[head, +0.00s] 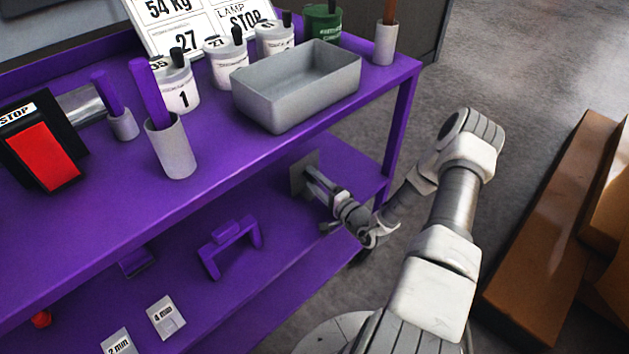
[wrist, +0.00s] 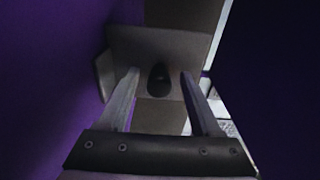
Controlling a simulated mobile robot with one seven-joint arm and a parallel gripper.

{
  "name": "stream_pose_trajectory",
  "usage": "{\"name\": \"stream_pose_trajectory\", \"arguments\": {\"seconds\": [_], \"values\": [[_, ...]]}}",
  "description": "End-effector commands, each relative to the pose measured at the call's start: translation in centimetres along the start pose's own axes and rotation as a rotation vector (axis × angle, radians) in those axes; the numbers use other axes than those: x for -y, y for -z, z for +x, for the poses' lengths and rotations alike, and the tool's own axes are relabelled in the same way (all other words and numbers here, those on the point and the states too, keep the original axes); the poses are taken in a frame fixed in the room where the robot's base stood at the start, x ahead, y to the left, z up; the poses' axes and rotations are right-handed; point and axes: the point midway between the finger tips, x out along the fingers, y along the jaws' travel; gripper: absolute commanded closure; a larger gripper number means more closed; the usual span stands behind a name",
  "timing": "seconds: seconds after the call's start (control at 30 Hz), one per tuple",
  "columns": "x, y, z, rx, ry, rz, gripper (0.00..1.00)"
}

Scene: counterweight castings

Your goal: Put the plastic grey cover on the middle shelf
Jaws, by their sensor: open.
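The grey cover (head: 302,176) shows as a small grey plate at the right end of the purple middle shelf (head: 285,232), under the top. In the wrist view the grey cover (wrist: 190,50) has a broad face, a folded side and a dark oval knob or hole (wrist: 158,78). My gripper (head: 313,180) reaches in from the right at the cover. In the wrist view my gripper (wrist: 159,74) is open, its fingers on either side of the dark oval with gaps visible. I cannot tell whether the cover rests fully on the shelf.
A purple handle-shaped bracket (head: 229,247) and small labelled blocks (head: 166,317) are on the middle shelf to the left. The purple top (head: 225,180) overhangs my gripper and carries a grey bin (head: 297,85). A purple post (head: 398,125) stands close to my arm. Brown boxes (head: 545,220) lie right.

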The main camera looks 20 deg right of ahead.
Motion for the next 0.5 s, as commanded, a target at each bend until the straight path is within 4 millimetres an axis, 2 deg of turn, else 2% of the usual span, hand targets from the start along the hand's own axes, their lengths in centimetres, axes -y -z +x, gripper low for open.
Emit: {"name": "stream_pose_trajectory", "arguments": {"seconds": [0.07,0.17,0.5], "values": [[0.4,0.1,-0.3,-0.001,-0.001,0.000,0.35],[0.4,0.1,-1.7,-0.002,-0.002,0.001,0.35],[0.4,0.0,-9.0,-0.003,-0.002,0.002,0.35]]}}
